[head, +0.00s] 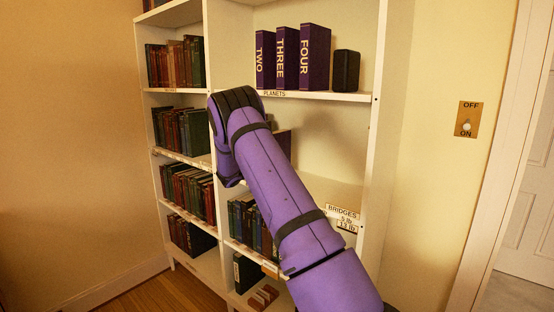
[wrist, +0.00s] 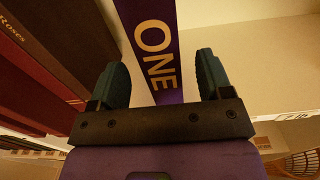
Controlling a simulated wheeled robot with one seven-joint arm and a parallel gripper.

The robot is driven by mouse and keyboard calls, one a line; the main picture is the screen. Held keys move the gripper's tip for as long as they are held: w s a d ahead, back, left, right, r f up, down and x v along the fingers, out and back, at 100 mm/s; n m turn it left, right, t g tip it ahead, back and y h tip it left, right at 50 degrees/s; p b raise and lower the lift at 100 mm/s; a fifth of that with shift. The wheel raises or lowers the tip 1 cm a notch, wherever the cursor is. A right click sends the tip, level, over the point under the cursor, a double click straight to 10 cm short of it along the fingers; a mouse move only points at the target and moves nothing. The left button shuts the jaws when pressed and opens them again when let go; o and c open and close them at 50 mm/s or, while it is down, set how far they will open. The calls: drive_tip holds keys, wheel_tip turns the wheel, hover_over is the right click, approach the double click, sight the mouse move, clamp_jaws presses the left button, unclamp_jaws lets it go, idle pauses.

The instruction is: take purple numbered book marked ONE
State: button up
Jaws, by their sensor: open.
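The purple book marked ONE (wrist: 148,14) stands in the wrist view with its gold-lettered spine facing me. My gripper (wrist: 162,76) is open, with one dark finger at each side of the spine in that picture. I see no finger touching the book; how far the fingertips reach past the spine is unclear. In the head view my purple arm extends to the middle shelves and hides the gripper. A dark purple edge (head: 284,141) shows just right of the arm there, possibly this book.
Purple books TWO (head: 265,60), THREE (head: 287,58) and FOUR (head: 315,57) stand on the upper shelf beside a black box (head: 346,70). Dark red and brown books (wrist: 65,45) stand close left of the gripper. Shelf space right of book ONE looks clear.

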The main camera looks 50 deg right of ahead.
drive_tip(key=d, duration=0.5)
drive_tip(key=shift+w+d+r, duration=0.15)
drive_tip(key=shift+w+r, duration=0.1)
drive_tip(key=shift+r, duration=0.05)
drive_tip(key=shift+c, duration=0.4)
clamp_jaws()
drive_tip(key=shift+r, duration=0.1)
